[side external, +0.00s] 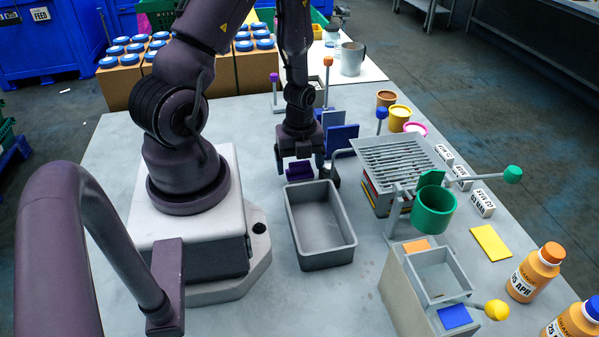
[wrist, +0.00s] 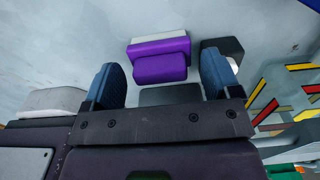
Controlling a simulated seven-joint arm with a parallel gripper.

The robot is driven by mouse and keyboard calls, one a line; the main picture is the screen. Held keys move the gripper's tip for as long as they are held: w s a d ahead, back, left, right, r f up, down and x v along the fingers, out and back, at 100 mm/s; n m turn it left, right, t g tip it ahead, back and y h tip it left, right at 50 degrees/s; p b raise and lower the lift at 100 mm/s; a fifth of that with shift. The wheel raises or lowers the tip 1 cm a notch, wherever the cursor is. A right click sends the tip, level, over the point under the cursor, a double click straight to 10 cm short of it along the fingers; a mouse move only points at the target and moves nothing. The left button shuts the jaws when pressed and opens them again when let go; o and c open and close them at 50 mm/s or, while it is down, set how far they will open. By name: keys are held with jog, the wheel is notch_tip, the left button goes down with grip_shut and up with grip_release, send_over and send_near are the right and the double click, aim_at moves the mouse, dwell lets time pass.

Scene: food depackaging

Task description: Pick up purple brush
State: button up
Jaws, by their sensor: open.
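The purple brush (wrist: 160,67) lies on the table between the two fingers in the wrist view, with a pale strip along its far side. In the side view the purple brush (side external: 299,170) shows just below my gripper (side external: 300,165). My gripper is open and points down, one finger on each side of the brush. In the wrist view my gripper (wrist: 162,85) shows a gap between each blue finger and the brush. I cannot tell how far above the table the fingertips are.
A grey bin (side external: 320,235) stands just in front of the gripper. A dark block with a metal part (wrist: 222,48) lies close to the right finger. Upright blue and grey panels (side external: 342,138) and a slatted rack (side external: 395,155) stand to the right.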

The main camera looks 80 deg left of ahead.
aim_at(299, 163)
jog(key=c, duration=1.1)
jog(key=shift+r, duration=5)
